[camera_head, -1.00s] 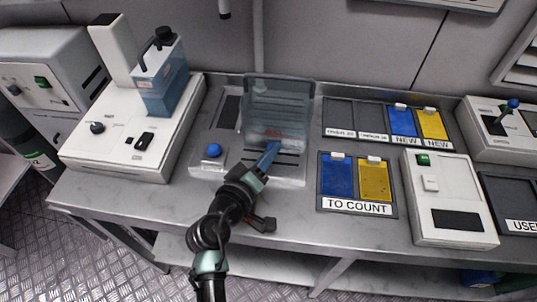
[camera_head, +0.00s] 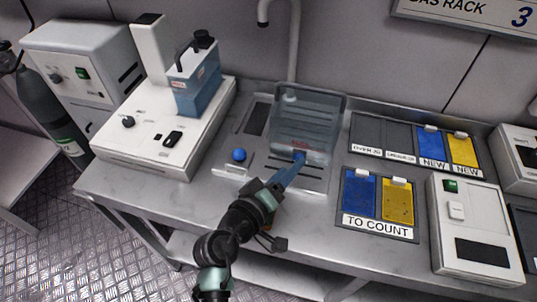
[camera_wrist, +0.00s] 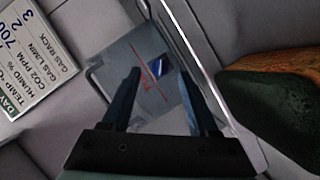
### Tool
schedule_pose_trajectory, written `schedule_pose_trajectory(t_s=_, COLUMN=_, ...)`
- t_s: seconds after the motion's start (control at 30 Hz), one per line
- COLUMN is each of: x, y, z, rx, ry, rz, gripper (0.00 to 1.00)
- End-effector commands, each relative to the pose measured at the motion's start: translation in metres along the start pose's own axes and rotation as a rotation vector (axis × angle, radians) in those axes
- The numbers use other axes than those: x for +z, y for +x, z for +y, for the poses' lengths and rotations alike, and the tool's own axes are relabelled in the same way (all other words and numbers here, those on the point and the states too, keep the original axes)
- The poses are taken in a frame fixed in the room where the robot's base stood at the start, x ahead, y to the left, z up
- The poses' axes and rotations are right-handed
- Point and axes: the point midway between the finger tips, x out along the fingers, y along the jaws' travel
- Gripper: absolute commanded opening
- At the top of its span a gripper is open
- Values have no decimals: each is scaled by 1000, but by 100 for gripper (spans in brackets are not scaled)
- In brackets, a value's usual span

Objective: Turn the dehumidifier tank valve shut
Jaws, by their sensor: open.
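My gripper (camera_head: 292,172) reaches over the bench front to the grey device with a clear lidded box (camera_head: 310,110) at its back. Its fingers point at the red-marked lower part of that box; whether they touch it I cannot tell. In the wrist view my gripper (camera_wrist: 160,75) is open, with nothing clearly held between its fingers. A clear panel with red marks (camera_wrist: 148,82) and a small blue piece lie beyond the fingertips. A blue-tinted tank (camera_head: 196,85) with a black handle and cap stands on the white machine at left. I cannot make out which part is the tank valve.
A round blue knob (camera_head: 239,155) sits on the grey device's left. The TO COUNT tray (camera_head: 377,224) with blue and yellow cards lies to the right, near a white instrument (camera_head: 475,232). A grey cabinet (camera_head: 88,72) and a dark cylinder stand at left. A wall sign (camera_head: 470,18) hangs above.

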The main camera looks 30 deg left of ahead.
Motion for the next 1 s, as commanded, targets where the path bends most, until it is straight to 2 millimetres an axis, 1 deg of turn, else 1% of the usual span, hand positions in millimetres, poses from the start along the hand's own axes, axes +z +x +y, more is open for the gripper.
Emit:
schedule_pose_trajectory(t_s=0.03, x=0, y=-13, z=-2, rx=-3, ry=-1, rz=3, gripper=60)
schedule_pose_trajectory(t_s=0.2, x=1, y=-52, z=-2, rx=-4, ry=-1, rz=1, gripper=60)
schedule_pose_trajectory(t_s=0.3, x=0, y=-72, z=-2, rx=-4, ry=0, rz=2, gripper=60)
schedule_pose_trajectory(t_s=0.43, x=0, y=-91, z=-1, rx=-2, ry=0, rz=1, gripper=60)
schedule_pose_trajectory(t_s=0.6, x=0, y=-103, z=0, rx=-1, ry=-1, rz=1, gripper=60)
schedule_pose_trajectory(t_s=1.0, x=-1, y=-103, z=1, rx=-16, ry=12, rz=0, gripper=60)
